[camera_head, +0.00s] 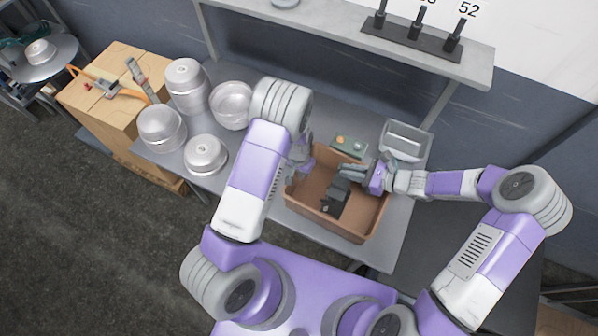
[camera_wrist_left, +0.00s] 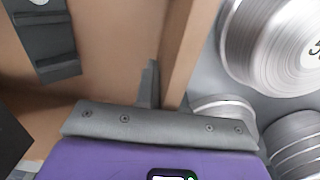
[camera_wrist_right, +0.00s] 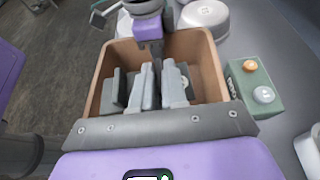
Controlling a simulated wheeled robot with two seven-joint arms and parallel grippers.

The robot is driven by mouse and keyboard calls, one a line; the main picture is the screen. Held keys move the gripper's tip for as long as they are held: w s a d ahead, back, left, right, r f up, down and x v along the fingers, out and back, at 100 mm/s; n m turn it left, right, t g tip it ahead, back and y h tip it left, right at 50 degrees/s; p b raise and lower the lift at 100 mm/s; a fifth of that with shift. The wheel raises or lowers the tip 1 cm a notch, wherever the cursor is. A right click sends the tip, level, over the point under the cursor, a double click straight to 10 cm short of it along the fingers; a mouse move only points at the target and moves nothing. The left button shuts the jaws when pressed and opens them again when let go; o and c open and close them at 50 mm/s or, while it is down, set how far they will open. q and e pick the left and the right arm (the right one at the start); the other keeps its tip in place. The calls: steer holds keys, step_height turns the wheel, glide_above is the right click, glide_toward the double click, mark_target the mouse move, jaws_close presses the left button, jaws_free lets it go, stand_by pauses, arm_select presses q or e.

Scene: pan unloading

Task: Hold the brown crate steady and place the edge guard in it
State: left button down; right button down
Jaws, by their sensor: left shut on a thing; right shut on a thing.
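The brown crate (camera_head: 365,222) stands on the grey table in front of me. My left gripper (camera_head: 300,160) is shut on the crate's left wall; in the left wrist view a finger (camera_wrist_left: 150,85) lies along that wall (camera_wrist_left: 185,50). My right gripper (camera_head: 345,174) reaches into the crate from the right and is shut on the dark grey edge guard (camera_head: 337,194). The guard is inside the crate's outline, partly hidden by the fingers. In the right wrist view the fingers (camera_wrist_right: 160,88) point down into the crate (camera_wrist_right: 205,50). Whether the guard touches the crate floor is unclear.
A green button box (camera_head: 349,146) and a metal bin (camera_head: 407,137) stand behind the crate. Several metal pots (camera_head: 205,155) stand to the left. A shelf (camera_head: 330,30) with a dark peg rack (camera_head: 411,38) runs above the back.

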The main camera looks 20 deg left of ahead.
steer(key=shift+f, duration=1.05)
steer(key=c, duration=1.1)
jaws_free()
steer(key=v, duration=1.2)
steer(key=shift+r, duration=0.1)
arm_select(q)
steer(key=c, duration=1.1)
jaws_free()
steer(key=shift+c, duration=0.2)
